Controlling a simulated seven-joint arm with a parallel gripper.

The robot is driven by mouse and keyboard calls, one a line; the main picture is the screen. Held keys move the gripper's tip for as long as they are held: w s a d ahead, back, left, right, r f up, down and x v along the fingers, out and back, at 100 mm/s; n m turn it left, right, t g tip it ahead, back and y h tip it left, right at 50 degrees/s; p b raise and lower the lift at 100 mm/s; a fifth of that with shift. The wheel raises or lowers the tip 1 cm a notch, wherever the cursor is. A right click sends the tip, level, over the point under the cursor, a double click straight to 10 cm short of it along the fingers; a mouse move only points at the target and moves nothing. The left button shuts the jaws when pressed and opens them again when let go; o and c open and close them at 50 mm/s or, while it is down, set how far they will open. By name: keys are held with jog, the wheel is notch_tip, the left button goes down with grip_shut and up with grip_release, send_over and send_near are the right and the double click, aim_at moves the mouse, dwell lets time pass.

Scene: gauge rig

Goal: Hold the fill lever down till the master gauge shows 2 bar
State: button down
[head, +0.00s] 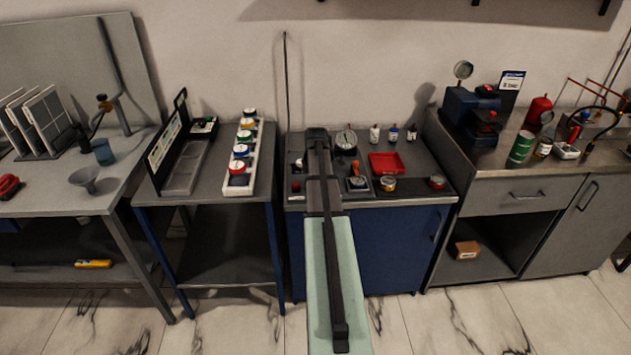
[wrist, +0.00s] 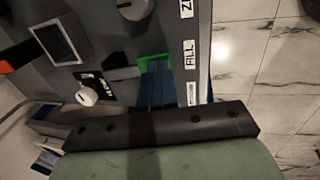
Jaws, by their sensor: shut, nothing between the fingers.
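The green fill lever (wrist: 154,62) shows in the wrist view beside the FILL label (wrist: 190,54). My gripper (wrist: 157,76) is shut and empty, with its fingertips over the green piece and hiding part of it. They look to be touching it, but I cannot tell how far down it is. In the head view my arm reaches over the blue cabinet's grey top, and my fingertips and the lever are hidden. A round dial gauge (head: 346,138), perhaps the master gauge, stands at the back of that top. Its reading is too small to make out.
In the wrist view a white knob (wrist: 86,96) and a square grey frame (wrist: 60,42) lie left of my fingers. In the head view a red tray (head: 388,163), small bottles (head: 393,133) and a jar (head: 388,184) stand right of my arm.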

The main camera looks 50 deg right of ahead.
jog(key=shift+r, duration=0.8)
notch_tip(320, 180, up, 14)
dwell(0.9)
jog(key=shift+s+a, duration=0.1)
dwell(0.5)
